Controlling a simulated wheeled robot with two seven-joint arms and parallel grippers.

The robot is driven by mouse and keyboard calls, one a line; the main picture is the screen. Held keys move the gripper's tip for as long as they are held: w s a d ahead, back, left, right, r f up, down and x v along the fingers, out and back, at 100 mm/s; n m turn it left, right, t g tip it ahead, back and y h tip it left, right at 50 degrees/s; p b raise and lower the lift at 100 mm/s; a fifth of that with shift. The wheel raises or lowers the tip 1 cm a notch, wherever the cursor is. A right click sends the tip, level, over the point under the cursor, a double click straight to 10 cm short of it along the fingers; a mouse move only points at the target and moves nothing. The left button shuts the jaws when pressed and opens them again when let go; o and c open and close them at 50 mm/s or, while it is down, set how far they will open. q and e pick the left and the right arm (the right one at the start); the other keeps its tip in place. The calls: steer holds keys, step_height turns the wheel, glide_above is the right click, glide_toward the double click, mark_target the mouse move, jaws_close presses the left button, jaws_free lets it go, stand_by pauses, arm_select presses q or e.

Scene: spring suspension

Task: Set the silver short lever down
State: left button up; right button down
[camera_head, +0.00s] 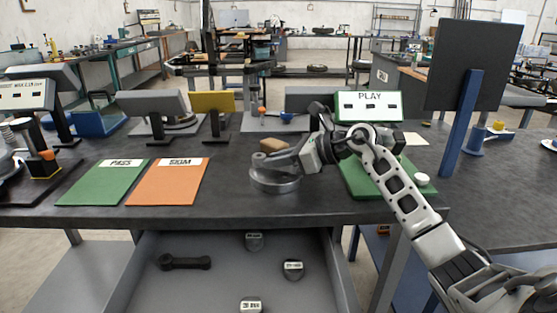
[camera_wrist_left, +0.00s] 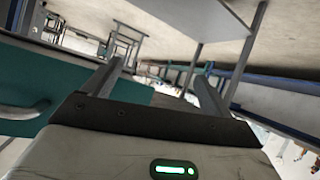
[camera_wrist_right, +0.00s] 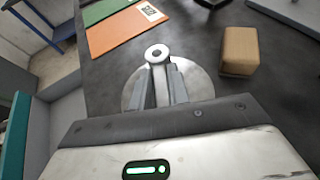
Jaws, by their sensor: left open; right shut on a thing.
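My right gripper (camera_head: 290,158) is over the worktable, just above a round grey disc (camera_head: 274,184). In the right wrist view its fingers (camera_wrist_right: 162,88) are shut on the silver short lever (camera_wrist_right: 157,54). The lever's round eye end sticks out past the fingertips, over the disc (camera_wrist_right: 196,90); the rest is hidden between the fingers. I cannot tell whether the lever touches the disc. My left gripper (camera_wrist_left: 158,85) is open and empty in the left wrist view, away from the table; the head view does not show it.
A tan block (camera_wrist_right: 239,51) lies beside the disc. Green (camera_head: 103,182) and orange (camera_head: 168,182) mats lie to the left. An open drawer below holds a dark lever (camera_head: 185,262) and several small weights (camera_head: 292,269). Bare table lies between the orange mat and the disc.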

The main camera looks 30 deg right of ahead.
steer(key=shift+f, duration=0.2)
steer(key=shift+f, duration=0.15)
steer(key=c, duration=1.3)
jaws_free()
steer(key=shift+r, duration=0.2)
steer(key=b+v, duration=0.1)
steer(key=v, duration=1)
steer(key=shift+s+d+f+b, duration=0.1)
steer(key=shift+s+f+b, duration=0.05)
steer(key=shift+b, duration=0.25)
steer(key=shift+s+d+r, duration=0.2)
steer(key=shift+s+r, duration=0.05)
steer(key=shift+s, duration=0.05)
arm_select(q)
steer(key=shift+f, duration=0.3)
